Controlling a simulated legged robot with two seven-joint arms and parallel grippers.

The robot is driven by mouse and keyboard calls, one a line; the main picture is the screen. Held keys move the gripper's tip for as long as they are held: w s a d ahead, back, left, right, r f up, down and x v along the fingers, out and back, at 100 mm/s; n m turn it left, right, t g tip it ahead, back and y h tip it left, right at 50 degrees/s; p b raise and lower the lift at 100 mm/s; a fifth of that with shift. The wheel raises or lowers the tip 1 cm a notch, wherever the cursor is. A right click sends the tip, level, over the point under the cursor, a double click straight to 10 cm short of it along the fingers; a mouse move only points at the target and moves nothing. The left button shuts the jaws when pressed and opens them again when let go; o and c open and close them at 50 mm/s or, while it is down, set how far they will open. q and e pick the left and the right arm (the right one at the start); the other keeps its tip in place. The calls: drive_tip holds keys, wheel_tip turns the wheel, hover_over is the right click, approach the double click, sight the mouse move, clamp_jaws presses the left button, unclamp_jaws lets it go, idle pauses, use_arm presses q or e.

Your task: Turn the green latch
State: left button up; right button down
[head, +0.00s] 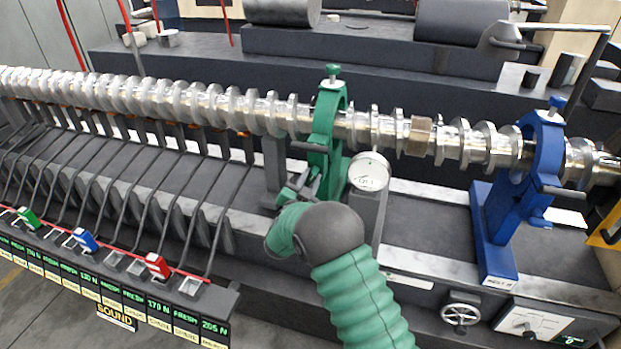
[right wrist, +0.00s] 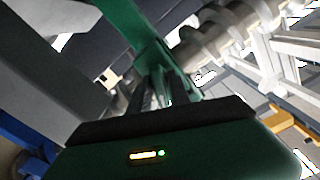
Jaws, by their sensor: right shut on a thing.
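A green clamp stand (head: 325,130) rings the long shaft at mid-picture in the head view, with a green knob on top. The stand's green arm also crosses the right wrist view (right wrist: 128,28). My right gripper (head: 300,184) reaches the lower front of this stand from below. Its fingers (right wrist: 158,92) are shut on a small green part of the stand, which looks like the green latch; the grip itself is mostly hidden by the gripper's body. My left gripper is not in view.
A round white dial gauge (head: 370,171) stands close to the right of my right gripper. A blue clamp stand (head: 525,190) holds the shaft further right. The bright lobed shaft (head: 220,107) runs across above. A handwheel (head: 460,315) and a labelled console (head: 120,290) lie in front.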

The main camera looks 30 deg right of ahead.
drive_tip(key=n, duration=0.2)
drive_tip(key=n+p, duration=0.1)
drive_tip(key=n, duration=0.2)
drive_tip(key=shift+s+a+f, duration=0.1)
drive_tip(key=shift+f, duration=0.3)
drive_tip(key=shift+n, duration=0.3)
drive_tip(key=c, duration=1.5)
unclamp_jaws()
drive_tip(key=shift+o, duration=0.5)
drive_tip(key=shift+r, duration=0.15)
drive_tip(key=b+v, duration=0.2)
drive_tip(key=v, duration=1.4)
drive_tip(key=shift+s+a+b, duration=0.2)
drive_tip(key=shift+a+b, duration=0.15)
drive_tip(key=shift+b, duration=0.05)
